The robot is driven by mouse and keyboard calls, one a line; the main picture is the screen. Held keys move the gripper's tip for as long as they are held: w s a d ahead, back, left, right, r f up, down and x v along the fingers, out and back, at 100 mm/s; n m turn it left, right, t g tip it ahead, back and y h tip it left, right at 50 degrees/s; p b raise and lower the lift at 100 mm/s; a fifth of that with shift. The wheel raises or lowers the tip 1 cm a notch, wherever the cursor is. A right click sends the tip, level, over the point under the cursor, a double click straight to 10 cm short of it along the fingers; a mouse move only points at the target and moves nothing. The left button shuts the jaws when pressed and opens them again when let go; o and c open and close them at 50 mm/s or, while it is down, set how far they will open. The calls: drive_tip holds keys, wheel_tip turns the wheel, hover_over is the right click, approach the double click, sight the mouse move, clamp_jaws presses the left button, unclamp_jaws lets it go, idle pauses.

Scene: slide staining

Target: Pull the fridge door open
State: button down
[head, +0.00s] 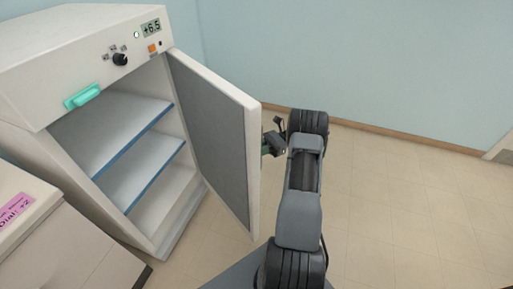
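The fridge (85,55) is a white cabinet at the left of the head view, with a control panel reading +6.5 across its top front. Its door (218,135) stands wide open, hinged on the right side of the cabinet, its grey inner face towards me. My gripper (270,144) is at the outer side of the door, just right of its free edge. The fingers are largely hidden by the door and my wrist, so I cannot tell whether they hold a handle. A bit of green shows beside them.
Inside the fridge are empty blue-edged shelves (118,135). A white cabinet (62,245) with a pink label (15,208) stands at the lower left. The tiled floor (410,200) to the right is clear, up to the wall.

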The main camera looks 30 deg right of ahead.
drive_tip(key=shift+w+d+f+p, duration=0.1)
drive_tip(key=shift+d+p, duration=0.35)
drive_tip(key=shift+d, duration=0.25)
drive_tip(key=c, duration=1.1)
unclamp_jaws()
